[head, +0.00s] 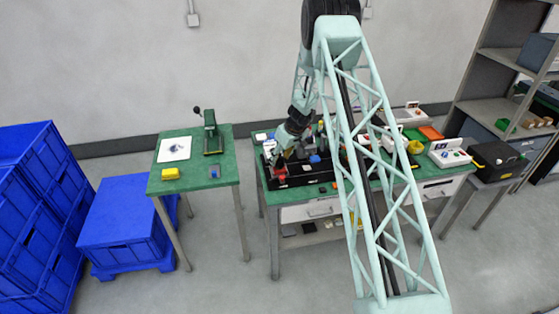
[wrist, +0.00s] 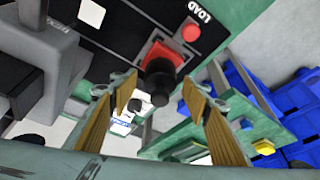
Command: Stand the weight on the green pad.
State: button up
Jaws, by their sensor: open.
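My gripper (head: 279,156) is open over the left end of the long green-topped bench in the head view. In the wrist view its two tan-padded fingers (wrist: 160,118) stand apart. A red block with a black knob (wrist: 160,82) shows between the fingers, seemingly beyond their tips; I cannot tell whether anything touches. The same red piece (head: 280,172) shows just below my gripper in the head view. I cannot pick out the weight for certain. A small green patch (head: 412,134) lies on the bench to the right, but I cannot tell if it is the green pad.
A black panel marked LOAD, with a red button (wrist: 190,33), lies by the red block. A side table (head: 193,185) at left holds a yellow block (head: 170,173) and a green press (head: 212,135). A black case (head: 495,158) is at right. Blue crates (head: 127,225) stand left.

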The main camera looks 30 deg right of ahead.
jog(key=b+v, duration=0.1)
jog(key=v, duration=0.9)
jog(key=shift+r, duration=0.15)
jog(key=shift+s, duration=0.1)
dwell(0.7)
